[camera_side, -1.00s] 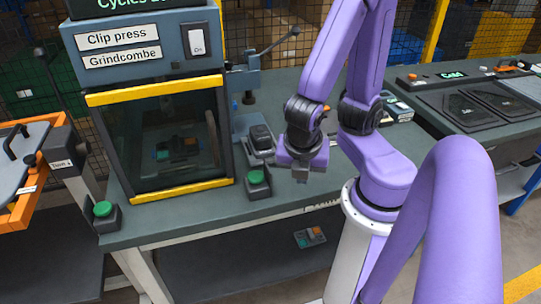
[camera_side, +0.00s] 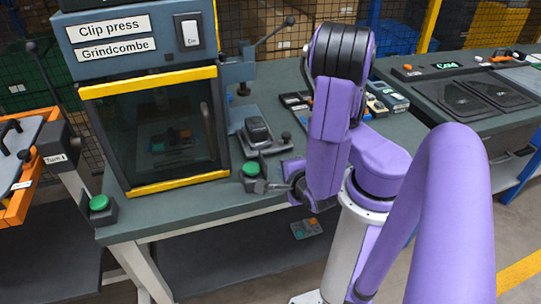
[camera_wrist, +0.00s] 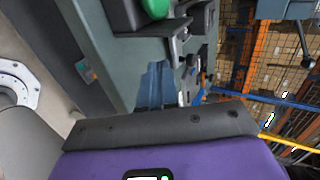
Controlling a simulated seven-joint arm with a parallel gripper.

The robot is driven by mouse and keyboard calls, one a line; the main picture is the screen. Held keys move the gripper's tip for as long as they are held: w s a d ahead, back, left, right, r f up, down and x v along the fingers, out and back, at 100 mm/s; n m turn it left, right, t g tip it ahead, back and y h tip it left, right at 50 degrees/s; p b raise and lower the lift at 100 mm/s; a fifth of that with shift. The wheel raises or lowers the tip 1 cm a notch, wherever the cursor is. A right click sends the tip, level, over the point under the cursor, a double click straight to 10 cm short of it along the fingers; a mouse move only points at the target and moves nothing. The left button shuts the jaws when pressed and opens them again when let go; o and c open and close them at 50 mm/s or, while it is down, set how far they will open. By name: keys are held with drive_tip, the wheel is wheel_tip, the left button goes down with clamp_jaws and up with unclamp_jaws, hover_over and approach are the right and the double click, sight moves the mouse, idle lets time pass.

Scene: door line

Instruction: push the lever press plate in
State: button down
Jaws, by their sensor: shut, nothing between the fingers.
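The lever press (camera_side: 240,75) stands right of the clip press, its long lever raised to the upper right. Its plate (camera_side: 247,152) lies on the bench in front of it, carrying a dark block (camera_side: 257,130), with a round knob (camera_side: 286,136) at its right end. My gripper (camera_side: 262,187) is shut and empty. It points left at the bench's front edge, beside the right green button (camera_side: 251,169) and nearer the camera than the plate. It looks clear of the plate; whether it touches the button box I cannot tell. In the wrist view the fingertips (camera_wrist: 178,38) show near the green button (camera_wrist: 156,7).
The clip press (camera_side: 150,120), with a dark guard window and yellow bars, stands left of the plate. Another green button (camera_side: 99,203) is at the bench's left front corner. Small trays (camera_side: 386,98) lie behind my arm. Bare bench (camera_side: 215,198) shows along the front edge.

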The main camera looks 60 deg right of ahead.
sight(266, 147)
drive_tip(key=x, duration=0.7)
drive_tip(key=r+x, duration=0.1)
drive_tip(key=x, duration=0.3)
drive_tip(key=shift+w+d+r, duration=0.1)
drive_tip(key=shift+w+d, duration=0.1)
drive_tip(key=shift+d, duration=0.2)
drive_tip(key=shift+w+d, duration=0.45)
drive_tip(key=shift+w, duration=0.1)
drive_tip(key=shift+w+d, duration=1.3)
drive_tip(key=shift+d, duration=0.05)
